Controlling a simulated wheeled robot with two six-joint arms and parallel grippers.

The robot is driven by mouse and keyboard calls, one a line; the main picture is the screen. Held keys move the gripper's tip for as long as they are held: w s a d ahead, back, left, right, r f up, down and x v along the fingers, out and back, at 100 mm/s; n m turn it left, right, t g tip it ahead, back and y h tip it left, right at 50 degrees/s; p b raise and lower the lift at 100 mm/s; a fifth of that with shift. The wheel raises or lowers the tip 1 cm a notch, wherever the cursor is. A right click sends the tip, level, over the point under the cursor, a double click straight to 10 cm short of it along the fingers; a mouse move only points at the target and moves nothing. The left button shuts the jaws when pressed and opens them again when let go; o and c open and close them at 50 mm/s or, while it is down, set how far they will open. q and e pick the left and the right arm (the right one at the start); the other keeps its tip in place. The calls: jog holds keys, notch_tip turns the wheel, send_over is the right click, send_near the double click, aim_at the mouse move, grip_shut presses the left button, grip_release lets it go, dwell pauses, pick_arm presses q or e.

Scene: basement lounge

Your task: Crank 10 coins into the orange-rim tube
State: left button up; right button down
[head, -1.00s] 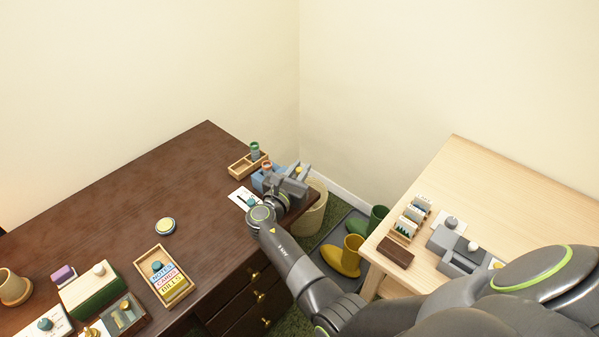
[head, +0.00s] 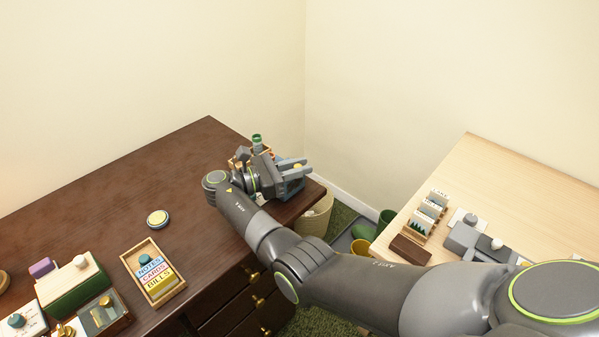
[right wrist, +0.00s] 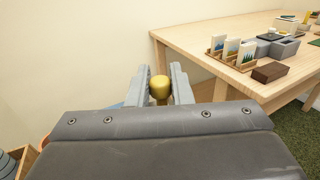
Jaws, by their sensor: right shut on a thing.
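The blue-grey coin machine (head: 294,186) stands at the far right corner of the dark desk, partly hidden by my right gripper. My right gripper (head: 288,172) reaches over it from the left. In the right wrist view a gold crank knob (right wrist: 160,88) sits between the two fingers, and the gripper is shut on it. The green-rim tube (head: 257,142) stands upright behind the gripper. The orange-rim tube is mostly hidden behind my gripper, and I cannot see coins in it. My left gripper is out of view.
A small wooden tray (head: 234,163) is behind my wrist. A round tin (head: 158,219) and a labelled wooden box (head: 138,260) lie on the desk. A wicker basket (head: 315,222) stands below the desk corner. A pale table (head: 500,165) is at right.

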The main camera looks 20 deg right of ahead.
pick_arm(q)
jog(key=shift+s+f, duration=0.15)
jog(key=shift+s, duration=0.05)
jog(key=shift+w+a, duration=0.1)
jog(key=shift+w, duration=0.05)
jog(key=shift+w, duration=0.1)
pick_arm(e)
jog(key=c, duration=1.3)
grip_release()
jog(key=shift+c, duration=0.2)
